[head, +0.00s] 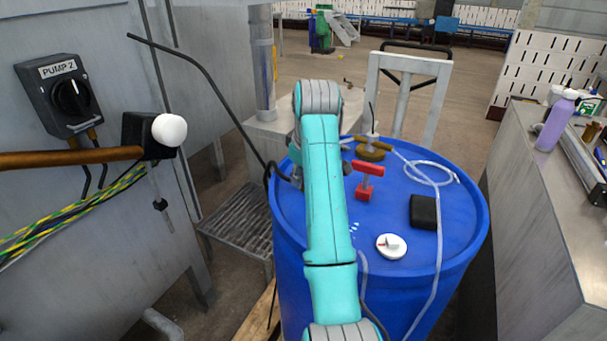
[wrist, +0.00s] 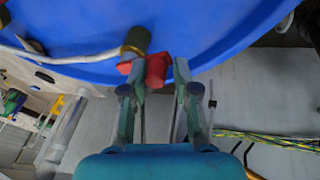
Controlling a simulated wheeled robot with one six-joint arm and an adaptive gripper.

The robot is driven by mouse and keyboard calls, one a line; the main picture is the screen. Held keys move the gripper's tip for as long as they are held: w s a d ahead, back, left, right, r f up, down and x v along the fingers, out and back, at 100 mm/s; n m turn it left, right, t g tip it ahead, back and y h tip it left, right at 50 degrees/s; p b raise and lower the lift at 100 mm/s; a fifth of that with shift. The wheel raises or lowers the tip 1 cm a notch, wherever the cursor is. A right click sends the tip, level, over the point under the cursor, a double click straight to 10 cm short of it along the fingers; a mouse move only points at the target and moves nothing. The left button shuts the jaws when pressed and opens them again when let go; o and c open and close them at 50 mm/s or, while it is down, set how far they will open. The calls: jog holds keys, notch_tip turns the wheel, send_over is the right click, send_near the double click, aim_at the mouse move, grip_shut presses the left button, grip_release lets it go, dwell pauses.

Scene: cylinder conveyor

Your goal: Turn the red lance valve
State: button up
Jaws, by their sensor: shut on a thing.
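The red lance valve (head: 365,185) stands on top of the blue drum (head: 455,235), with a T-shaped red handle, just right of my teal arm in the head view. In the wrist view the red valve part (wrist: 157,70) sits between the two fingertips of my gripper (wrist: 157,72). My gripper is shut on it. In the head view my gripper is mostly hidden behind my arm.
A brass fitting (head: 370,151) with a clear hose (head: 437,250) stands on the drum. A white round dial (head: 391,246) and a black box (head: 424,211) lie nearby. A bent dark rod (head: 205,72) rises at left. A steel bench (head: 550,200) stands at right.

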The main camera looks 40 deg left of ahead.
jog(key=shift+s+a, duration=0.2)
jog(key=shift+a, duration=0.3)
jog(key=o, duration=1.6)
jog(key=v, duration=0.5)
